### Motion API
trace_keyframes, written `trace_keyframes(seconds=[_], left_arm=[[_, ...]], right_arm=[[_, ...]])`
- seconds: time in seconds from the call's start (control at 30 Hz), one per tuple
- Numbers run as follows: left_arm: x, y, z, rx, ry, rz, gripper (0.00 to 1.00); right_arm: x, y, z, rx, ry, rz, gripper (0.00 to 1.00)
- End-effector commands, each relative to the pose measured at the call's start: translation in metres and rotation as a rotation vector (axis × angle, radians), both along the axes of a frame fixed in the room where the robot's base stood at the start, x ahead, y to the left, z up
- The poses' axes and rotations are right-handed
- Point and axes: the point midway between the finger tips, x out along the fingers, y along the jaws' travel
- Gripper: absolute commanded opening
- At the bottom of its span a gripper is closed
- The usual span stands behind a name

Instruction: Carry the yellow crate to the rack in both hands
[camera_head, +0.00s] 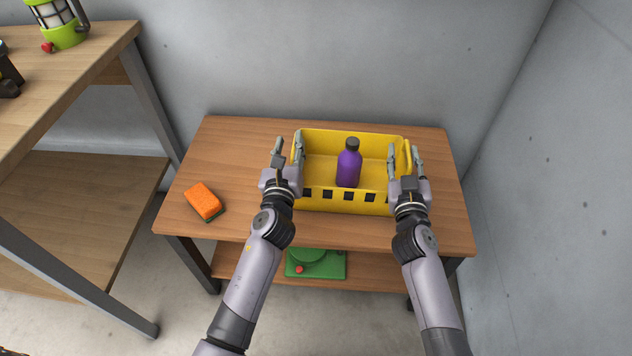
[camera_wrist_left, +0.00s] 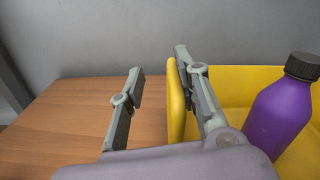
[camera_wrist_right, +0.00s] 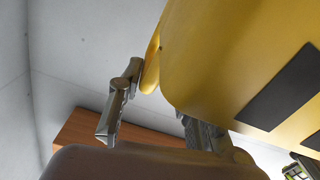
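The yellow crate (camera_head: 372,141) sits on a wooden table (camera_head: 235,140) with a purple bottle (camera_head: 348,168) standing inside it. My left gripper (camera_head: 288,152) is open at the crate's left end. In the left wrist view its fingers (camera_wrist_left: 163,95) stand either side of the crate's left wall, one inside, with a gap on the outer side. My right gripper (camera_head: 404,160) is open at the right end, fingers either side of that wall. In the right wrist view the outer finger (camera_wrist_right: 118,105) is close to the yellow handle edge; contact is unclear. The inner finger is partly hidden by the crate.
An orange sponge (camera_head: 203,201) lies on the table left of the crate. A green item (camera_head: 316,264) is on its lower shelf. A wood-and-metal shelf unit (camera_head: 85,62), possibly the rack, stands left, with a green lantern (camera_head: 64,36) on top. Grey walls close off back and right.

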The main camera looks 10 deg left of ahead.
Motion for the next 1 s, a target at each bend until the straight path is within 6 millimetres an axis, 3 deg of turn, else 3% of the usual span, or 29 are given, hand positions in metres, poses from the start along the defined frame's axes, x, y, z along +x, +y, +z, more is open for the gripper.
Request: trace_keyframes(seconds=[0.33,0.7,0.87,1.0], left_arm=[[0.000,-0.003,0.002,-0.002,-0.004,-0.006,0.59],[-0.002,-0.001,0.000,0.000,-0.001,-0.002,0.59],[-0.021,-0.002,-0.001,0.001,0.002,-0.002,0.59],[-0.051,-0.003,-0.002,0.000,0.003,-0.003,0.59]], right_arm=[[0.000,0.003,0.001,0.001,-0.002,0.006,0.30],[0.000,0.001,0.000,0.001,-0.001,0.002,0.30],[0.000,0.000,0.000,0.000,0.000,0.001,0.30],[0.000,0.000,0.000,0.000,0.000,0.001,0.30]])
